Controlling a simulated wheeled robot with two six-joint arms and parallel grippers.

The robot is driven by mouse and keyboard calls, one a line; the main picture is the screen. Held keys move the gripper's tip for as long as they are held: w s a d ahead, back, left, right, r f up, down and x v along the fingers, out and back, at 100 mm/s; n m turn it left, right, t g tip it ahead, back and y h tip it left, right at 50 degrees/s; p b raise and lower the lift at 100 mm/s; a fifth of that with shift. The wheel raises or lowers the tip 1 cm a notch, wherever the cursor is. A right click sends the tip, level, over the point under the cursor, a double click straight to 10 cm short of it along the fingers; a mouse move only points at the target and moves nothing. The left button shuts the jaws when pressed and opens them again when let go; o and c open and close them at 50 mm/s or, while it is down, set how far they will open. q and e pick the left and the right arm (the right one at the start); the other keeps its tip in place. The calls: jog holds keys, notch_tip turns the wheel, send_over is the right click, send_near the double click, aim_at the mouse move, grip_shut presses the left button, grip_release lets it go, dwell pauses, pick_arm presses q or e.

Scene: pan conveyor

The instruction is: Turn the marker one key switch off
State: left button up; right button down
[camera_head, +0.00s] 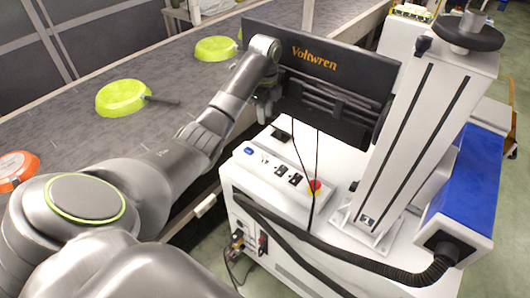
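The marker is a white cabinet machine (275,205) with a black screen marked "Voltwren" (335,68) at its back. Its sloped front panel (268,162) carries a small blue button (248,151), small black switches (281,170) and a red emergency button (315,187) on yellow. Which small part is the key switch, and how it is turned, is too small to tell. My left gripper (264,115) points down at the machine's back left corner, left of the screen and above and behind the panel, apart from the switches. Its fingers are too small to tell whether they are open. My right gripper is out of view.
A grey conveyor (75,135) runs along the left and back, with yellow-green pans (122,97) and an orange pan (15,168) on it. A white column (425,140) stands at the machine's right. A black hose (340,258) and thin cables hang across its front.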

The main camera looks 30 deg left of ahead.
pick_arm(q)
jog(key=b, duration=0.6)
send_over(265, 157)
notch_tip(265, 157, down, 8)
notch_tip(265, 157, down, 9)
jog(key=shift+w+f+p, duration=0.1)
jog(key=shift+w+p, duration=0.05)
jog(key=shift+p, duration=0.25)
grip_shut()
